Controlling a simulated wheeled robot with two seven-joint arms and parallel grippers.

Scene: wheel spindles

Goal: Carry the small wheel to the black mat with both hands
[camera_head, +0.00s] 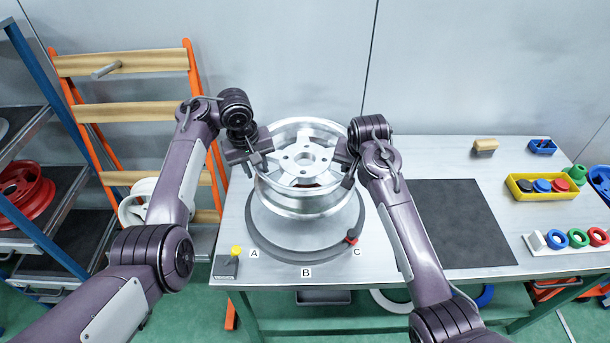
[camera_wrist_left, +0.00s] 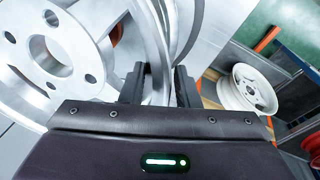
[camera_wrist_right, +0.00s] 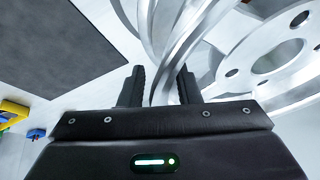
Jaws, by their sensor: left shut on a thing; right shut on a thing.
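The small wheel (camera_head: 308,198) is a silver spoked rim above the round grey turntable (camera_head: 300,249) on the table. I cannot tell whether it touches the turntable. My left gripper (camera_head: 262,160) is shut on the left side of its rim; the rim runs between the fingers in the left wrist view (camera_wrist_left: 160,85). My right gripper (camera_head: 346,160) is shut on the right side of the rim, which also passes between its fingers in the right wrist view (camera_wrist_right: 162,85). The black mat (camera_head: 462,222) lies flat and bare to the right of my right arm.
Right of the mat are a yellow bin (camera_head: 540,188) with coloured caps, a white tray (camera_head: 567,241) with coloured rings and a blue box (camera_head: 542,147). A wood block (camera_head: 485,146) lies behind the mat. A yellow button (camera_head: 236,250) is at front left. An orange rack stands at left.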

